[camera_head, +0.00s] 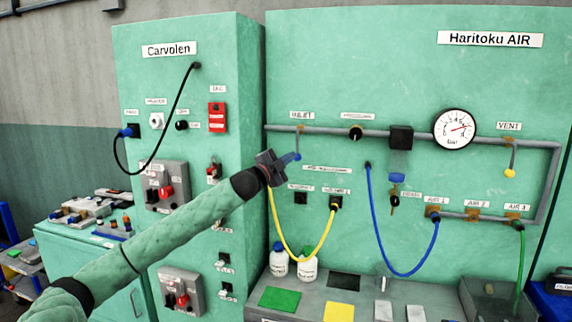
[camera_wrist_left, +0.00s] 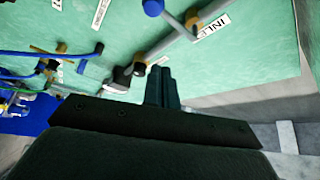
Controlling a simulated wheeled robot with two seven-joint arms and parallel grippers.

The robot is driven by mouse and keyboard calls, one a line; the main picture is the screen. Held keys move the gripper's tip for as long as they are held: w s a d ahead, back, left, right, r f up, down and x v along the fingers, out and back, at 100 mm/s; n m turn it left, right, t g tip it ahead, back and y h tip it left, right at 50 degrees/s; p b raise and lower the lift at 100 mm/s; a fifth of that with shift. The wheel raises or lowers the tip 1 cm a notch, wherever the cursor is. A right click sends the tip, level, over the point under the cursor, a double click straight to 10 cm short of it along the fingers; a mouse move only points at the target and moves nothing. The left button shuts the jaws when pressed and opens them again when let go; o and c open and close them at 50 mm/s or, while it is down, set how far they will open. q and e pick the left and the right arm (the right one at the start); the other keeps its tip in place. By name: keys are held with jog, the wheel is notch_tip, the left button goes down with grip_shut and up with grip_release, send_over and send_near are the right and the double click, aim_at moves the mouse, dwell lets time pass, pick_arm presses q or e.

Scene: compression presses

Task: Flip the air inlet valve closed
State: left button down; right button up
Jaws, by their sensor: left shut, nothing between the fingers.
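The air inlet valve (camera_head: 299,131) is on the grey pipe under the INLET label, and its lever hangs down to a blue knob (camera_head: 297,156). In the left wrist view the blue knob (camera_wrist_left: 153,8) is at the top edge, with the valve body (camera_wrist_left: 192,20) and INLET label beside it. My left gripper (camera_head: 287,160) is shut and empty, just left of the knob in the head view. Its closed fingers (camera_wrist_left: 162,88) appear apart from the knob in the wrist view. Contact cannot be told from the head view. My right gripper is not in view.
The pipe (camera_head: 330,130) runs right to a pressure gauge (camera_head: 453,128) and a VENT valve with a yellow knob (camera_head: 509,173). A yellow hose (camera_head: 300,265) and a blue hose (camera_head: 385,245) hang below. Two white bottles (camera_head: 307,268) stand on the lower ledge.

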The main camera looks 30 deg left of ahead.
pick_arm(q)
jog(key=shift+s+a, duration=0.1)
jog(key=shift+s, duration=0.4)
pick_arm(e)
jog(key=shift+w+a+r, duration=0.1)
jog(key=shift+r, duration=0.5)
